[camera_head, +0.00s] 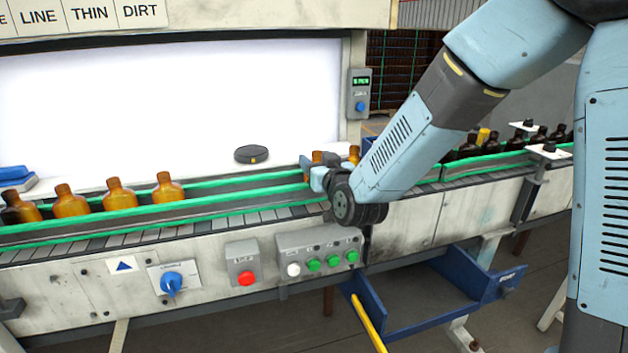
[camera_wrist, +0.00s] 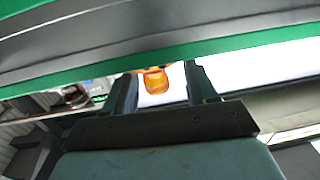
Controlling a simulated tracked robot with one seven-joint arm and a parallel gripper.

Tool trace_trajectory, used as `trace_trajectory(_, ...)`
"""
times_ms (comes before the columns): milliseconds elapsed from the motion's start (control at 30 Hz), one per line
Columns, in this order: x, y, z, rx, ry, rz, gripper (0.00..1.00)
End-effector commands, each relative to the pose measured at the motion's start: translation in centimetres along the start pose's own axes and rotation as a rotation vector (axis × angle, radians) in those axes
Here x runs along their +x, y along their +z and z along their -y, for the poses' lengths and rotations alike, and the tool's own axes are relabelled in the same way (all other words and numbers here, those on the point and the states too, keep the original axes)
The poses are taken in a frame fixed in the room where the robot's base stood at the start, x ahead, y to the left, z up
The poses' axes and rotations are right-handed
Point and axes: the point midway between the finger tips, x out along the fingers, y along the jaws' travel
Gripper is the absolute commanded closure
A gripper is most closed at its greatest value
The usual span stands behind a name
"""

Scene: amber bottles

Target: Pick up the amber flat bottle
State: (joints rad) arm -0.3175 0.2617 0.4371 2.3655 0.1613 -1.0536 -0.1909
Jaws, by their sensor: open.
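Several amber bottles stand in a row on the conveyor at the left of the head view, among them one amber bottle (camera_head: 120,196). Two more amber tops show beside my gripper (camera_head: 318,172), one at its left (camera_head: 317,157) and one at its right (camera_head: 354,154); my arm hides their lower parts. In the wrist view an amber bottle (camera_wrist: 157,81) appears between the two open fingers of my gripper (camera_wrist: 160,88), beyond the fingertips or level with them; I cannot tell which. Which bottle is the flat one is unclear.
Green guide rails (camera_head: 240,203) run along both sides of the conveyor. A round dark puck (camera_head: 251,154) lies on the white ledge behind it. Dark bottles (camera_head: 468,148) stand at the right. A button box (camera_head: 320,252) is on the front panel, with a blue bin (camera_head: 400,325) below.

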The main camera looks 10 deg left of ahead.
Motion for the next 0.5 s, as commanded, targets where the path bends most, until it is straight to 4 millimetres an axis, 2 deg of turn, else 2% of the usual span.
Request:
trace_trajectory(167, 0.9, 0.0, -0.3, 0.000, 0.012, 0.000, 0.43)
trace_trajectory(367, 0.9, 0.0, 0.5, 0.000, 0.000, 0.000, 0.44)
trace_trajectory(500, 0.9, 0.0, 0.8, 0.000, -0.006, 0.000, 0.58)
